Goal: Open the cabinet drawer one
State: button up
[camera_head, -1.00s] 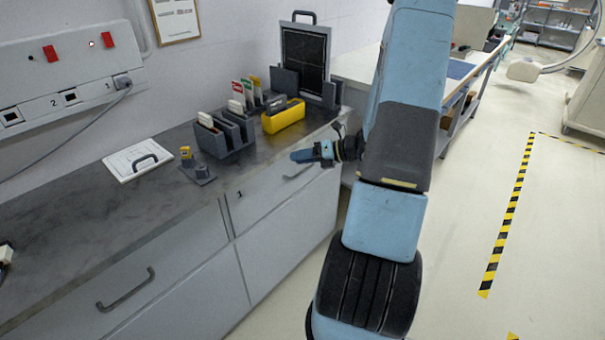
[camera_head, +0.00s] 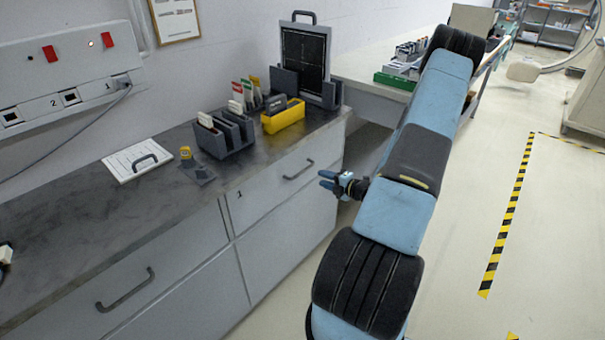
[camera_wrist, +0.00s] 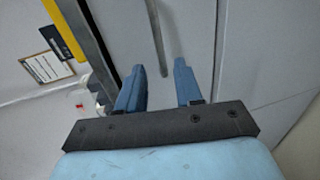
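Drawer one (camera_head: 255,192), a pale grey front marked "1", is flush with the cabinet, so it looks shut. In the wrist view, the two blue fingers of my gripper (camera_wrist: 159,72) are spread with nothing held. The handle (camera_wrist: 156,35) runs lengthwise up the picture, its lower end lining up with the gap between the fingertips.
A second drawer with a handle (camera_head: 125,290) is at the lower left. The dark worktop (camera_head: 100,210) holds a grey rack (camera_head: 224,140), a yellow bin (camera_head: 284,116) and a white board (camera_head: 138,160). The floor to the right, with striped tape (camera_head: 508,215), is clear.

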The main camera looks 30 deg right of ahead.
aim_at(304, 171)
jog(key=x, duration=1)
jog(key=shift+w+a+f, duration=0.1)
jog(key=shift+w, duration=0.2)
jog(key=shift+c, duration=0.2)
grip_shut()
